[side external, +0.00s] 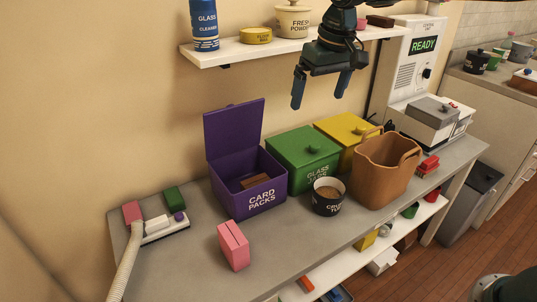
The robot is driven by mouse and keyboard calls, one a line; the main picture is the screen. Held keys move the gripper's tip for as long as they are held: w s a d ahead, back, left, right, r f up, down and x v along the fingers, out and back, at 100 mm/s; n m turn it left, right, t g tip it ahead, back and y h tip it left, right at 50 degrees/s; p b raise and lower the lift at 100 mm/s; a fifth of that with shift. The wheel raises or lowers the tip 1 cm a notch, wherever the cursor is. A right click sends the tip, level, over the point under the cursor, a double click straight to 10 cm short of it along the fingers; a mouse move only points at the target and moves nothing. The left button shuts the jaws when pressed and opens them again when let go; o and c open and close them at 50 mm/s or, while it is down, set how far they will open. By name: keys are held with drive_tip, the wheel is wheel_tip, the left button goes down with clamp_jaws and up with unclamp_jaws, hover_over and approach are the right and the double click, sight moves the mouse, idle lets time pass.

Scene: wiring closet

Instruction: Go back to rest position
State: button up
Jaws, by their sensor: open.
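My gripper (321,90) hangs in the air above the workbench, pointing down. Its two dark fingers are apart, with nothing between them. It is above the green box and the yellow box and in front of the wall shelf's right part. No object touches it.
Below on the grey bench (190,262) stand an open purple box (225,187), a lidded green box (290,165), a yellow box (343,128), a brown basket (381,176), a dark cup (325,203) and a pink block (233,247). A white shelf (240,53) and a "READY" machine (405,60) flank the gripper.

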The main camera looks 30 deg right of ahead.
drive_tip(key=s+d+r+t, duration=0.1)
drive_tip(key=s+d+r, duration=0.15)
drive_tip(key=s, duration=0.55)
drive_tip(key=s+d+r+t, duration=0.1)
drive_tip(key=s+d+r, duration=0.15)
drive_tip(key=s, duration=0.65)
drive_tip(key=s+d+f, duration=0.1)
drive_tip(key=s+f, duration=0.2)
drive_tip(key=s, duration=0.4)
drive_tip(key=s+d+f+t, duration=0.1)
drive_tip(key=s+d+f, duration=0.1)
drive_tip(key=s, duration=0.5)
drive_tip(key=shift+s+f, duration=0.25)
drive_tip(key=shift+f, duration=0.2)
